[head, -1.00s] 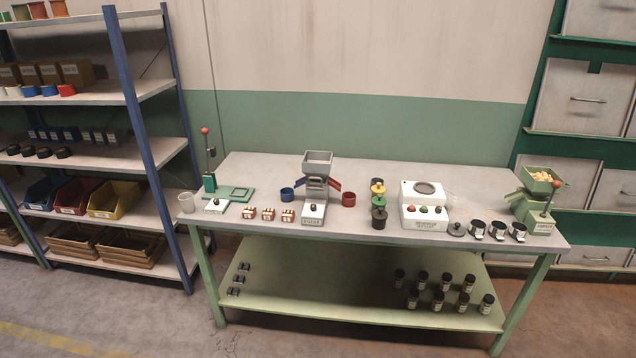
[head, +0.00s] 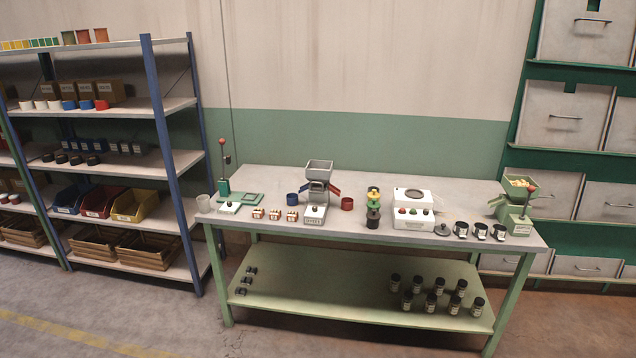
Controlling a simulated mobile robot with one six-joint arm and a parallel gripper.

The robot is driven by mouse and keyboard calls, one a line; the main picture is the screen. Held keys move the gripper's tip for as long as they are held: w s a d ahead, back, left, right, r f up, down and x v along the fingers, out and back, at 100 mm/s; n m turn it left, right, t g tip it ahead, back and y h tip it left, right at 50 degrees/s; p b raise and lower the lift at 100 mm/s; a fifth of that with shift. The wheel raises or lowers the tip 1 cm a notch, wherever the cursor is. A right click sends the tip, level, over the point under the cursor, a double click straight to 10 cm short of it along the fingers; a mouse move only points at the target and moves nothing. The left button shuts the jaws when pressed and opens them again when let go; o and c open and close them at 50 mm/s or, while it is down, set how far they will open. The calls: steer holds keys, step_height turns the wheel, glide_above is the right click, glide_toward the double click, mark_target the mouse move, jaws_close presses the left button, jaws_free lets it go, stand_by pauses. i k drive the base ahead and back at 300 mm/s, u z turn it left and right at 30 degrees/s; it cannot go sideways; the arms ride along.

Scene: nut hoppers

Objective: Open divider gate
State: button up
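The divider (head: 318,188) stands upright near the middle of the workbench, with a grey square hopper on top. A blue chute points down to its left and a red chute to its right. A white base with a dark knob (head: 315,209) sits at its front. A blue cup (head: 292,199) stands beside it on the left and a red cup (head: 347,203) on the right. The gate itself is too small to make out, so I cannot tell its position. My gripper is not in view.
The workbench (head: 455,196) also holds a lever press (head: 224,180), a white machine with coloured buttons (head: 413,210), dark cups and a green hopper with nuts (head: 518,190). A shelf rack stands left. The floor in front (head: 150,320) is clear.

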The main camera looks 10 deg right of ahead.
mark_target(315, 189)
steer(key=u, duration=0.8)
steer(key=i, duration=1.85)
steer(key=u, duration=1.25)
steer(key=k, duration=0.1)
steer(key=z, duration=2.6)
